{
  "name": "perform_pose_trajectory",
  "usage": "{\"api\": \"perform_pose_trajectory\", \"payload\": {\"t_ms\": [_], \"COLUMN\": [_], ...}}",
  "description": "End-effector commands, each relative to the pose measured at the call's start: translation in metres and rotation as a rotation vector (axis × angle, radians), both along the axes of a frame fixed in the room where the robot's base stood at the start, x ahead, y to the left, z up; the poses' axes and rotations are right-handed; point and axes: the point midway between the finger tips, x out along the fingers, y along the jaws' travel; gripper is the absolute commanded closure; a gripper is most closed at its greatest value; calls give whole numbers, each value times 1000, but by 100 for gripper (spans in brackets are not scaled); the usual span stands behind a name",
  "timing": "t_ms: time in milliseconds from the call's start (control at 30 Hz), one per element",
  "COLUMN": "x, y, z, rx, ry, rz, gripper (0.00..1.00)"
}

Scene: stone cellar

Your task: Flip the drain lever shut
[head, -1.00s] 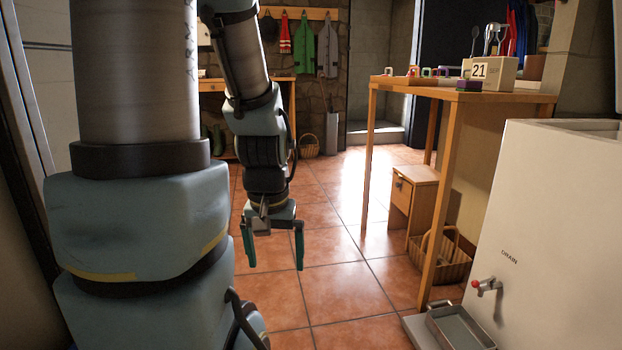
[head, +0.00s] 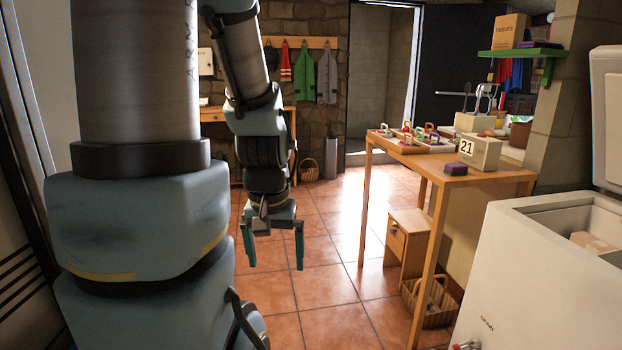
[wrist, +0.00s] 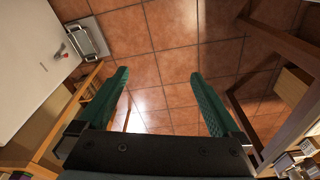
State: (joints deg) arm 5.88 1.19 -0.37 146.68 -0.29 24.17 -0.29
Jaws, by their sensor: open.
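The drain lever (head: 466,345) has a red tip and sits low on the white chest freezer (head: 520,270), cut by the bottom edge of the head view. In the wrist view the red-tipped lever (wrist: 61,49) shows small on the freezer's white wall (wrist: 25,55), at the upper left. Its exact angle is too small to tell. My gripper (head: 274,265) hangs over the tiled floor, left of the freezer and well apart from the lever. Its green fingers are spread and empty, also in the wrist view (wrist: 160,76).
A metal drip tray (wrist: 88,38) lies on the floor below the lever. A wooden table (head: 500,185) with a box marked 21 (head: 480,150) stands behind the freezer. A stool (head: 408,235) and a basket (head: 430,302) are beneath it. Tiled floor between is clear.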

Motion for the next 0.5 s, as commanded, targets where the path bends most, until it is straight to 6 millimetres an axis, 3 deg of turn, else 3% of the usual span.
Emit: {"api": "perform_pose_trajectory", "payload": {"t_ms": [33,200,500], "x": [0,0,0], "y": [0,0,0], "z": [30,62,70], "rx": [0,0,0], "ry": [0,0,0], "rz": [0,0,0], "gripper": [0,0,0]}}
